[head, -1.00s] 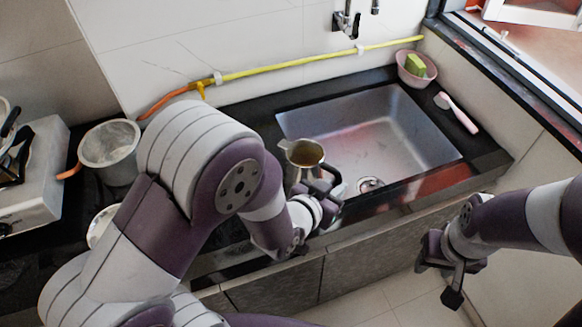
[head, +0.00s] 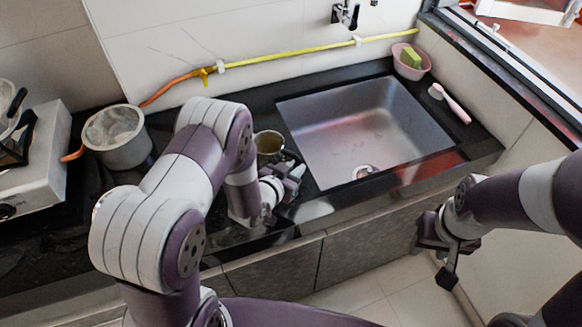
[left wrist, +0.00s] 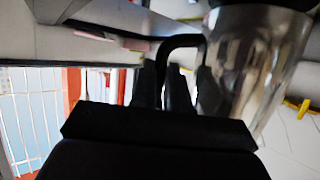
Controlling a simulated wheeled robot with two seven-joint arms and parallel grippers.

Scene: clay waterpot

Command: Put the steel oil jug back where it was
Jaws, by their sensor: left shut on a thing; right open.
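The steel oil jug (head: 268,145) is upright at the left end of the sink, over the black counter, with dark yellowish oil showing in its mouth. I cannot tell whether its base touches the counter. My left gripper (head: 287,172) is shut on its handle. In the left wrist view, the shiny jug body (left wrist: 255,65) and its black handle (left wrist: 183,42) show, with the fingers (left wrist: 176,88) around the handle. My left arm hides part of the counter. My right gripper (head: 443,262) is open and empty, low in front of the cabinet.
The empty steel sink (head: 360,130) lies right of the jug. A steel pot (head: 118,138) and a stove (head: 40,165) stand at the left. A pink bowl with a green sponge (head: 411,61) and a pink brush (head: 452,103) are at the back right. A yellow hose (head: 290,54) runs along the wall.

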